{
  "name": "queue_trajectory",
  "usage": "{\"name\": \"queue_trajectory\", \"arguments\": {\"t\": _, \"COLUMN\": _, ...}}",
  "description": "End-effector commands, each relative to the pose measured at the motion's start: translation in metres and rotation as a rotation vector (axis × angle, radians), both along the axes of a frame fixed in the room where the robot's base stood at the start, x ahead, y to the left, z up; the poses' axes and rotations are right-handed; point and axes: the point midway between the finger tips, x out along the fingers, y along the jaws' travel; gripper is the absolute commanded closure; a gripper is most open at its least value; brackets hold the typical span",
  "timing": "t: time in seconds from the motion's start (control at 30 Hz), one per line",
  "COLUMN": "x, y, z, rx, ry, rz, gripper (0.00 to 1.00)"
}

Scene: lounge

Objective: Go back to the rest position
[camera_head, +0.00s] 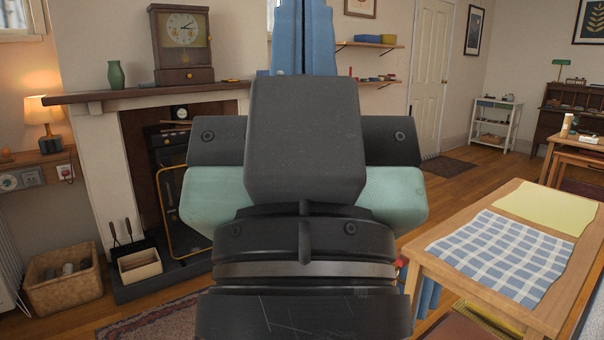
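My gripper (305,140) and the end of my arm fill the middle of the view, seen from behind. The dark housing is upright, with pale green parts showing on both sides.
A wooden table (426,262) with a blue checked cloth (502,256) and a yellow cloth (545,206) stands close at right. A fireplace mantel (130,94) with a clock (182,42) is at left. A wicker basket (64,291) sits on the floor. Open floor lies toward the door (430,70).

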Motion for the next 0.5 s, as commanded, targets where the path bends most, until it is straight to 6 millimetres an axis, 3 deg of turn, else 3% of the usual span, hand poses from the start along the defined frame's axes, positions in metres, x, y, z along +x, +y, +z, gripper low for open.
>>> {"name": "queue_trajectory", "arguments": {"t": 0.03, "x": 0.000, "y": 0.000, "z": 0.025, "rx": -0.001, "ry": 0.000, "rz": -0.001, "gripper": 1.00}}
{"name": "queue_trajectory", "arguments": {"t": 0.5, "x": 0.001, "y": 0.001, "z": 0.168, "rx": -0.001, "ry": 0.000, "rz": 0.000, "gripper": 1.00}}
